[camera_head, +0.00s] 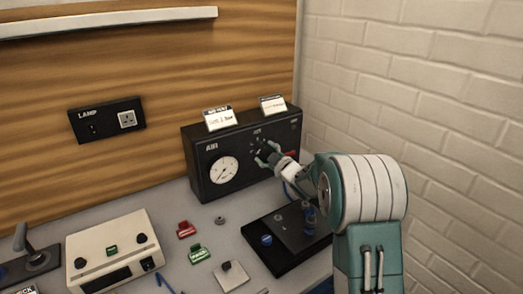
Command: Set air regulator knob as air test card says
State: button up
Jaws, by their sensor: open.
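The black air unit (205,148), marked AIR, stands on the bench against the wooden back wall. Its round white gauge (224,170) is on the front left; the needle reading is too small to make out. Two small white cards stand on top, a left card (219,118) and a right card (272,104); their writing is too small to read surely. My gripper (264,153) is open at the unit's front, right of the gauge, around or just before the regulator knob area. The fingers hide the knob, so I cannot tell whether they touch it.
A black plate (270,262) with a blue part lies below my arm. A cream control box (115,250) stands at the left. Red (186,230) and green (196,254) small pieces lie between. A LAMP socket panel (107,119) is on the wall. A white brick wall (420,90) closes the right side.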

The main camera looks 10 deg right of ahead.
jog(key=shift+x, duration=1.15)
grip_shut()
jog(key=shift+m, duration=0.3)
jog(key=m, duration=0.5)
jog(key=shift+d+m, duration=0.1)
jog(key=shift+m, duration=0.2)
jog(key=m, duration=0.5)
jog(key=shift+w+m, duration=0.1)
jog(key=shift+m, duration=0.2)
